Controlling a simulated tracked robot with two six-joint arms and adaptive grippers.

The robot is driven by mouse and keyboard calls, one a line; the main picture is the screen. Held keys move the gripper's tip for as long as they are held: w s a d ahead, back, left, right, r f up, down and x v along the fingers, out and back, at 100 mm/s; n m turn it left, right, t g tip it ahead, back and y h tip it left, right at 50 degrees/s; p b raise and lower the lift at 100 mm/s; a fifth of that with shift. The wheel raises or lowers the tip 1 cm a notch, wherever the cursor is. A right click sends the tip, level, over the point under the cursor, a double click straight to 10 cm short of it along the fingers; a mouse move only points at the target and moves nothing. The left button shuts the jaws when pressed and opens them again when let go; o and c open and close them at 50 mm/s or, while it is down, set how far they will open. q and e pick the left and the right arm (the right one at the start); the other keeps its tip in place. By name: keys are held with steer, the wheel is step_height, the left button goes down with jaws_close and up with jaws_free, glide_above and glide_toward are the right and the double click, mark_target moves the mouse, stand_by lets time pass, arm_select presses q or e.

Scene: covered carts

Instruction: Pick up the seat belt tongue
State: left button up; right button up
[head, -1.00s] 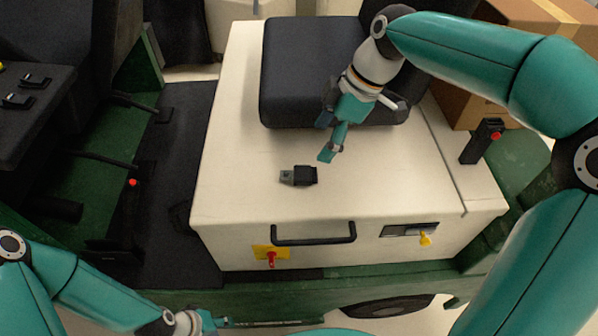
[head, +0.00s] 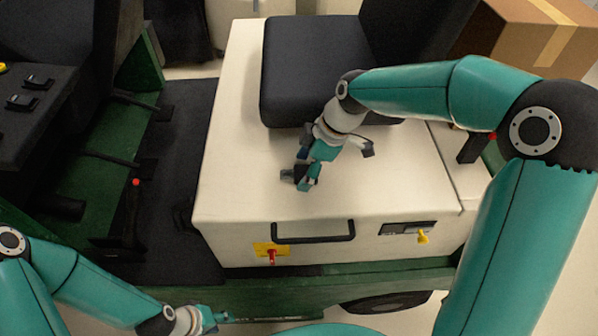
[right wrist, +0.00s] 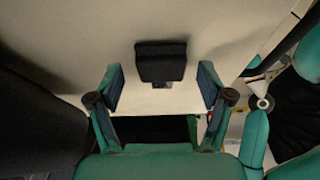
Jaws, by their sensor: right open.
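The seat belt tongue lies on the cream cart top, a black block (right wrist: 160,60) with a small metal piece at its lower edge in the right wrist view. In the head view only a small part of the tongue (head: 287,175) shows past my right gripper (head: 304,178), which hides the rest. My right gripper (right wrist: 162,84) is open, with a finger on each side of the tongue and gaps between. It holds nothing. My left gripper (head: 216,317) is low at the front edge, small and partly seen; its jaws cannot be made out.
A black seat (head: 310,75) stands at the back of the cart top. A black handle (head: 313,233), a red knob (head: 272,256) and a yellow key (head: 423,237) are on the front face. A lever stands to the right. The front of the cream top (head: 240,190) is clear.

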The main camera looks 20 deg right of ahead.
steer(key=c, duration=1.3)
steer(key=shift+r, duration=0.15)
